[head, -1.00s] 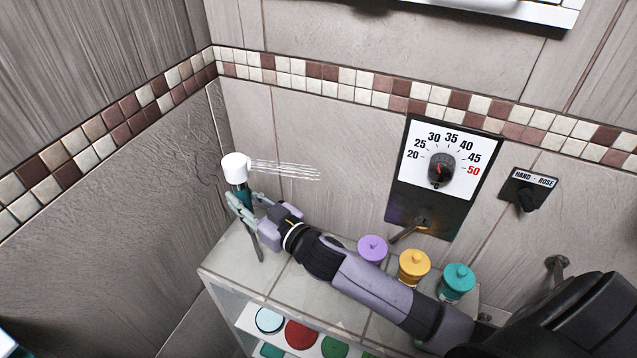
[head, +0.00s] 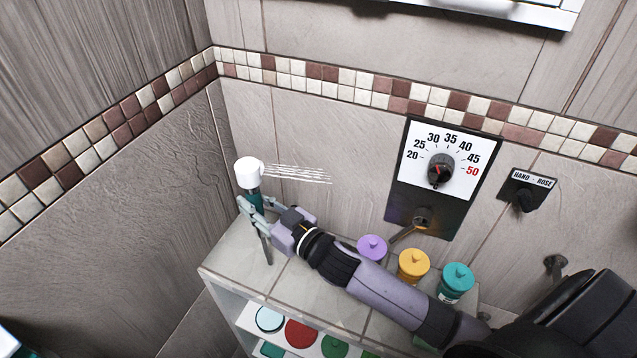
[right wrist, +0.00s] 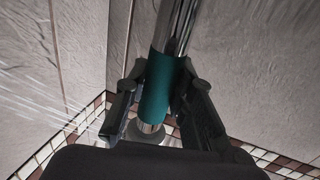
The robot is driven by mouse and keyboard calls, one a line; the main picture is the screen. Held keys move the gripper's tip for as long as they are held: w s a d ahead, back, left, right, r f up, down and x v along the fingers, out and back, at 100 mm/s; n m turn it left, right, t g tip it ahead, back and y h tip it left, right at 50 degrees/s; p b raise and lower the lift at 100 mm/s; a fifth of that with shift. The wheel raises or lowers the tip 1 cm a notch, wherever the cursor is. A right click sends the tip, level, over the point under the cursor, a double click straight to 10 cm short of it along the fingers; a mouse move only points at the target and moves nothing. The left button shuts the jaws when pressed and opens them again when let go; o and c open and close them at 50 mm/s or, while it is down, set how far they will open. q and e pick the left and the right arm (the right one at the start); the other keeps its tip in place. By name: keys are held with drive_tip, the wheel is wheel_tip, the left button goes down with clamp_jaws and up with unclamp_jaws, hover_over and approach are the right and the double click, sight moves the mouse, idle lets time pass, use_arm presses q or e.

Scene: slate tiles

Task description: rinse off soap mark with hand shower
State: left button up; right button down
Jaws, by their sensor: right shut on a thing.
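The hand shower (head: 249,172) has a white head, a teal grip and a metal lower end. My right gripper (head: 257,207) is shut on the teal grip and holds it nearly upright above the left end of the tiled ledge. Water jets (head: 298,174) leave the head toward the right in the head view. In the right wrist view the teal grip (right wrist: 160,88) lies between the two fingers (right wrist: 155,100), with jets on the left. I cannot make out a soap mark on the walls. My left gripper is not in view.
A temperature dial (head: 440,170) and a HAND/ROSE knob (head: 524,203) are on the back wall. Purple (head: 372,247), yellow (head: 413,265) and teal (head: 457,278) lidded jars stand on the ledge (head: 240,255) near my right arm. Several coloured round items sit on the shelf below.

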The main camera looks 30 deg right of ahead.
drive_tip(key=shift+s+d, duration=0.1)
drive_tip(key=shift+f, duration=0.15)
drive_tip(key=shift+f+b, duration=0.9)
drive_tip(key=shift+f, duration=0.15)
drive_tip(key=shift+f+b, duration=0.5)
drive_tip(key=shift+f, duration=0.25)
drive_tip(key=shift+w+a, duration=0.25)
drive_tip(key=shift+w, duration=0.1)
drive_tip(key=shift+w+a, duration=0.65)
drive_tip(key=shift+w, duration=0.2)
drive_tip(key=shift+w+a, duration=0.25)
drive_tip(key=shift+w+a, duration=0.2)
drive_tip(key=shift+w, duration=0.1)
drive_tip(key=shift+w+a, duration=0.4)
drive_tip(key=shift+w, duration=0.05)
